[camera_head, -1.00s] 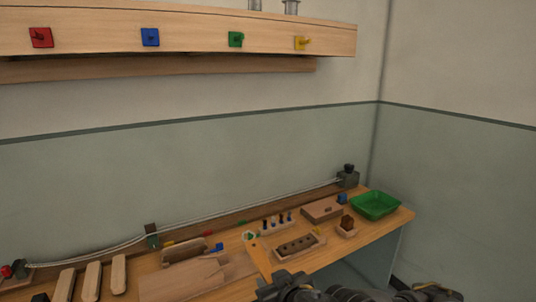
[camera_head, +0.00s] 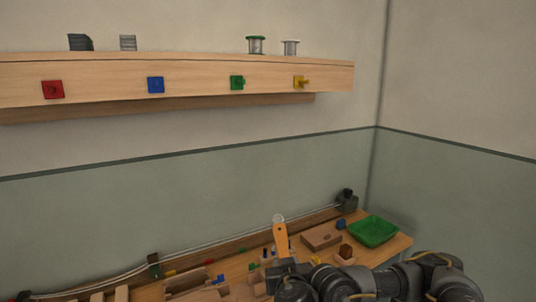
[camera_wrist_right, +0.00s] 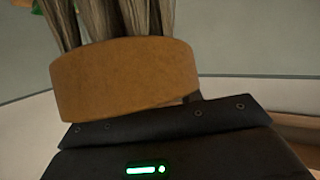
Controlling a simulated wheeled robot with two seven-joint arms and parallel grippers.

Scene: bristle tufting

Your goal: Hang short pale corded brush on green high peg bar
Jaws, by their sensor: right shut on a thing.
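The green peg (camera_head: 237,83) sticks out from the wooden peg bar (camera_head: 195,76), high on the wall and well above the brush. My left gripper is not in view.
Red (camera_head: 53,90), blue (camera_head: 155,85) and yellow (camera_head: 301,82) pegs share the bar. Below, the bench holds a green tray (camera_head: 373,231), wooden blocks and small parts. The wall between bench and bar is clear.

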